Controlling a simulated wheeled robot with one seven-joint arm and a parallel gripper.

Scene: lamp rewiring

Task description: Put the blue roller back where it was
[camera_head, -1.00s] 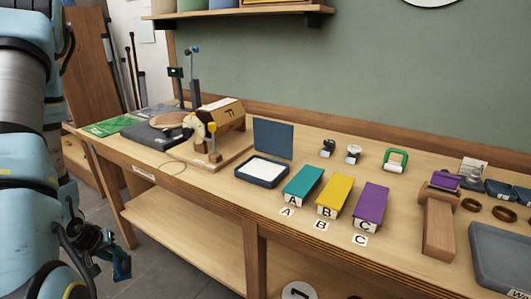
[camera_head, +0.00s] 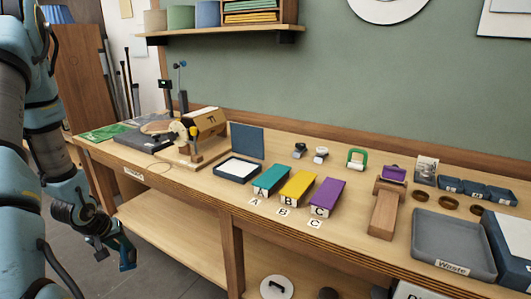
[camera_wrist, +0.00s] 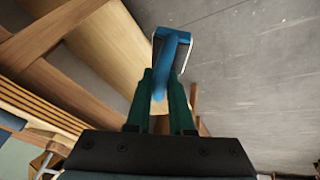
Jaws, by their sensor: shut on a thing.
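The blue roller (camera_wrist: 172,50) is in the wrist view, with a blue handle and a thin pale frame at its far end. My gripper (camera_wrist: 163,82) is shut on its handle between two dark green fingers. In the head view my gripper (camera_head: 124,252) hangs at the lower left, in front of the workbench and below its top.
The workbench (camera_head: 165,187) has a lower shelf (camera_head: 185,243). On top are an ink tray (camera_head: 237,170), teal, yellow and purple blocks marked A, B, C, two small stamps (camera_head: 310,152), a wooden stand (camera_head: 384,212) and a grey Waste tray (camera_head: 455,238). Bare wood shows behind the blocks.

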